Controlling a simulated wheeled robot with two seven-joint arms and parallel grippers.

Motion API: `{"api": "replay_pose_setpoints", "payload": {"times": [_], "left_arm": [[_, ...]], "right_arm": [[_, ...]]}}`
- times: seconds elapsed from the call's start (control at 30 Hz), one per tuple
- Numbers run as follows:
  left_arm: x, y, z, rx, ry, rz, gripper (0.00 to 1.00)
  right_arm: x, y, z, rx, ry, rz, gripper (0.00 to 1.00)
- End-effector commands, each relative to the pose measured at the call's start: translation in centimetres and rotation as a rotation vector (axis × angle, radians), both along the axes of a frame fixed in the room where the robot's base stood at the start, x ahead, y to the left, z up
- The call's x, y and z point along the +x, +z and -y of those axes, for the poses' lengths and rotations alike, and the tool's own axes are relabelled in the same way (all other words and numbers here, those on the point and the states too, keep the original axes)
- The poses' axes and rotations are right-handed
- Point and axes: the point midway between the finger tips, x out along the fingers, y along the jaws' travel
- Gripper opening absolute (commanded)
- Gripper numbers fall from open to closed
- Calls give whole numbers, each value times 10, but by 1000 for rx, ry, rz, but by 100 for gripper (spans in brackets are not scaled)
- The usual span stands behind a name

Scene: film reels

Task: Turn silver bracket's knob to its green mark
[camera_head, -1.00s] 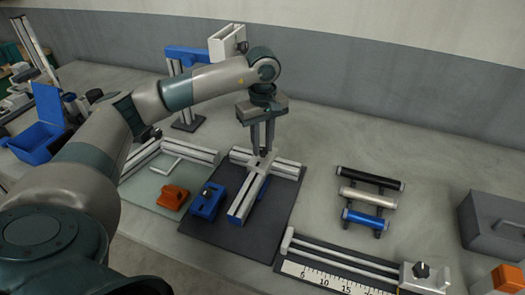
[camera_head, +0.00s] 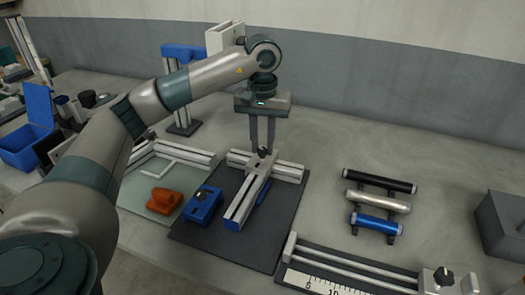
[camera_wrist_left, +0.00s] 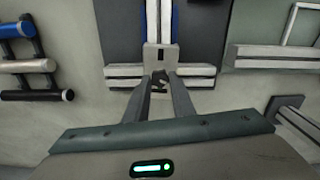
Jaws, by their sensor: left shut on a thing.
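The silver bracket (camera_head: 255,163) sits where the silver rails meet in a T on a dark mat (camera_head: 240,248). It also shows in the left wrist view (camera_wrist_left: 160,57). Its small dark knob (camera_wrist_left: 158,82) is between my left fingertips, partly hidden by them. My left gripper (camera_head: 262,150) points down over the bracket and is shut on the knob; its fingers also show in the left wrist view (camera_wrist_left: 158,80). I cannot make out the green mark or the knob's exact angle. My right gripper is not in view.
A blue block (camera_head: 203,205) and an orange block (camera_head: 164,201) lie left of the T. Three bars (camera_head: 378,204) stand on the right, with a scaled slide (camera_head: 350,265) in front. Bare table lies between T and bars.

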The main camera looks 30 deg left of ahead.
Motion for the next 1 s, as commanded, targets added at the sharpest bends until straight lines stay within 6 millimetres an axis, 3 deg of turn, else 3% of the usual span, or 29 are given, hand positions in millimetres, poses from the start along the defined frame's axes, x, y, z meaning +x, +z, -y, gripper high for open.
{"api": "replay_pose_setpoints", "payload": {"times": [0.27,0.7,1.0], "left_arm": [[1,-3,1,0,-261,3,0],[0,-2,1,0,-675,1,0],[0,0,1,-1,-902,1,0]], "right_arm": [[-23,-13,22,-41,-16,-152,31],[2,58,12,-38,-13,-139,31],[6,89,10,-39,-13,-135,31]]}}
